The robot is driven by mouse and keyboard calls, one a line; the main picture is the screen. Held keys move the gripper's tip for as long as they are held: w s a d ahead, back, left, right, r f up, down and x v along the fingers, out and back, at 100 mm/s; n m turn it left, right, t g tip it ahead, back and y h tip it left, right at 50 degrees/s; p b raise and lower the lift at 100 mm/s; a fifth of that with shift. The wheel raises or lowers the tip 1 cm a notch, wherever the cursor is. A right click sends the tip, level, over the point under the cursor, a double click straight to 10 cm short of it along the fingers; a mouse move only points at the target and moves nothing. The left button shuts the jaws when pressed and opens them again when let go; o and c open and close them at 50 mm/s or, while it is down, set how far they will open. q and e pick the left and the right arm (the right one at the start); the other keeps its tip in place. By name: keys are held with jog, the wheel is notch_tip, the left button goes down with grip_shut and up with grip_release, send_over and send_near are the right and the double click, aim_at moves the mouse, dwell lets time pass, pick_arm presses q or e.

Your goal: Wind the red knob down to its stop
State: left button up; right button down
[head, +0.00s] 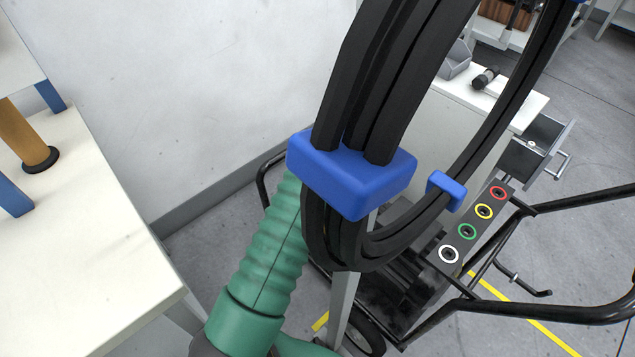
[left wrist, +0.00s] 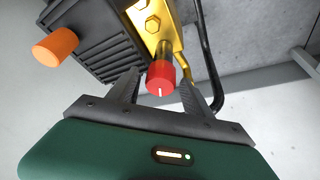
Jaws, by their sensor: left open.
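The red knob (left wrist: 160,78) shows in the left wrist view, with a white mark on its face. It sits on a brass stem out of a yellow metal block (left wrist: 152,25) with hex bolts. My left gripper (left wrist: 161,82) is open, with one dark finger on each side of the knob; I cannot tell whether either touches it. In the head view the knob and my left gripper do not show; a thick bundle of black cables (head: 365,110) with a blue clamp (head: 352,175) covers the middle. My right gripper is in neither view.
An orange knob (left wrist: 56,47) sticks out left of the red one, beside a ribbed black housing (left wrist: 95,45). A black cart (head: 400,310) carries red, yellow, green and white ringed sockets. A white table (head: 90,270) stands at the left, and a wall behind.

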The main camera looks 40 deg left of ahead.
pick_arm(q)
jog(key=shift+r, duration=0.1)
jog(key=p+v, duration=0.7)
jog(key=shift+d, duration=0.1)
jog(key=shift+d+r, duration=0.1)
